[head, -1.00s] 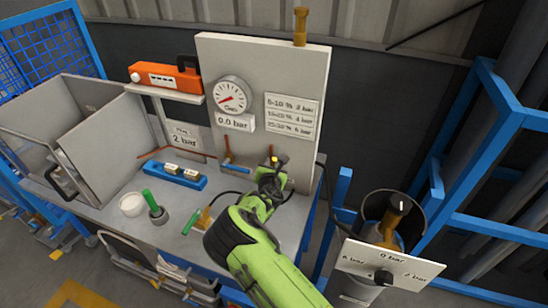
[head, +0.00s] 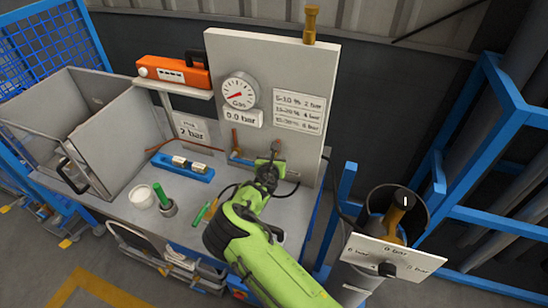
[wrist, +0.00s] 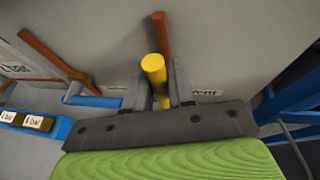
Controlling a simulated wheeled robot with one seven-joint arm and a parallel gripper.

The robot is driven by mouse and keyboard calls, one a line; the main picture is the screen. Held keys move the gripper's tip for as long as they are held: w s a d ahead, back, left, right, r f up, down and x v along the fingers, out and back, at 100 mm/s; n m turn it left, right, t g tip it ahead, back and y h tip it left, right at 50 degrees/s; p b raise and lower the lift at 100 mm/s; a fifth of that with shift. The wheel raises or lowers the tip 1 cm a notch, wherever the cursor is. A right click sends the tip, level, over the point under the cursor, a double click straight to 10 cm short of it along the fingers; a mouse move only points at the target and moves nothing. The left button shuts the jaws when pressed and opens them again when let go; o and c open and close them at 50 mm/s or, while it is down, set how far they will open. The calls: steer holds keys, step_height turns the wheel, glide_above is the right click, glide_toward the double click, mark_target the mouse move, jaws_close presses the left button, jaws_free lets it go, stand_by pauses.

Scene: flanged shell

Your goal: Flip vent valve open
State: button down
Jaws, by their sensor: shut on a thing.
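The vent valve's yellow lever (wrist: 154,68) points toward the wrist camera, between my gripper's two grey fingers. My gripper (wrist: 160,82) is shut on it. Behind the lever a copper pipe (wrist: 161,32) runs up the grey panel. A label below it is partly hidden by the fingers; only its end, "ENT", shows. In the head view my gripper (head: 268,168) is at the lower right of the panel (head: 262,60), below the copper pipe stub (head: 277,147). The lever is hidden there behind my gripper.
A blue-handled valve (wrist: 92,100) on another copper pipe sits left of my gripper. The gauge (head: 239,91) reads 0.0 bar. A cylinder with a dial plate (head: 392,258) stands right.

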steer(key=c, duration=1.1)
jaws_free()
steer(key=shift+o, duration=0.2)
steer(key=v, duration=1.5)
steer(key=shift+s, duration=0.3)
steer(key=shift+a+r, duration=0.15)
